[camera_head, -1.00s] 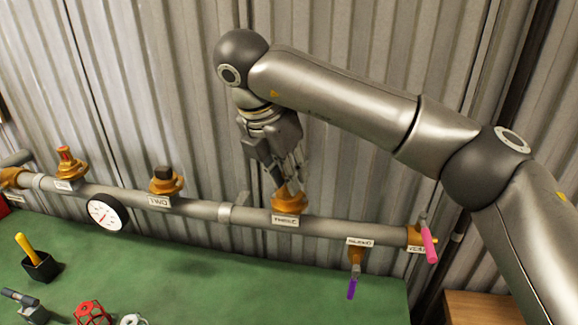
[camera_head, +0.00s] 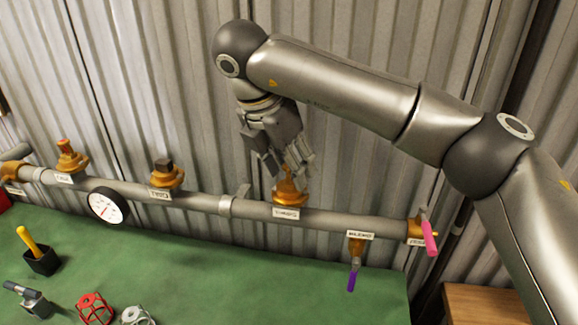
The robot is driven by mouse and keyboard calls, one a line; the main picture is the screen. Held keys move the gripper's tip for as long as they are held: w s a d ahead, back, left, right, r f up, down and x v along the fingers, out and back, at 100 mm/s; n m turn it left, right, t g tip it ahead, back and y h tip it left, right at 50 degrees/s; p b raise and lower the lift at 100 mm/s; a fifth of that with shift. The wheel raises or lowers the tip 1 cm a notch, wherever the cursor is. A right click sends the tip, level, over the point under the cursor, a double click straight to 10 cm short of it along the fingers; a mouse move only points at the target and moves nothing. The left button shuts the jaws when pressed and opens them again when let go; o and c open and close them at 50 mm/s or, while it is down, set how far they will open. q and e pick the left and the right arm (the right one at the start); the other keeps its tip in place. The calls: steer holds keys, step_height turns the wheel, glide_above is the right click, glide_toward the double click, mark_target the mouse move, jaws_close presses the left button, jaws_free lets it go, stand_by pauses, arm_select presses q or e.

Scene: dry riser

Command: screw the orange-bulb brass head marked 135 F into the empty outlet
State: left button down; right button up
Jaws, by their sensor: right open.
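My right gripper (camera_head: 288,166) points down over the outlet labelled THREE on the grey pipe. It is open, its fingers just above and beside a brass piece (camera_head: 290,193) standing on that outlet. An orange-brass tip shows between the fingers. I cannot tell whether this is the head marked 135 F, nor how far it is screwed in. The outlet at the left holds a brass head (camera_head: 69,160) with an orange-red top. The outlet labelled TWO holds a brass head (camera_head: 164,178) with a dark top. My left gripper is not in view.
A round gauge (camera_head: 107,205) hangs on the pipe (camera_head: 200,203). Purple (camera_head: 352,281) and pink (camera_head: 430,238) valve handles are at the right. The green bench (camera_head: 230,275) holds a yellow-handled tool in a black cup (camera_head: 42,262), a red cage (camera_head: 94,309) and a grey cage (camera_head: 135,316).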

steer(key=n+b, duration=0.1)
steer(key=n, duration=0.1)
steer(key=shift+f+n+t+y+b, duration=0.25)
steer(key=shift+n+t+y+b, duration=0.05)
steer(key=shift+t+y+b, duration=0.1)
steer(key=shift+d+r+n+y, duration=0.15)
steer(key=shift+n+y, duration=0.25)
steer(key=shift+n, duration=0.7)
steer(key=n+y+b, duration=0.1)
steer(key=n, duration=0.1)
steer(key=shift+n+t+b, duration=0.3)
steer(key=shift+n, duration=0.1)
steer(key=n+y, duration=0.1)
steer(key=n, duration=0.1)
steer(key=shift+n, duration=0.3)
steer(key=shift+r+n+y, duration=0.1)
steer(key=shift+n+y, duration=0.3)
steer(key=shift+n, duration=0.5)
steer(key=n+y, duration=0.1)
steer(key=n, duration=0.3)
steer(key=shift+g+p, duration=0.3)
steer(key=shift+g, duration=0.1)
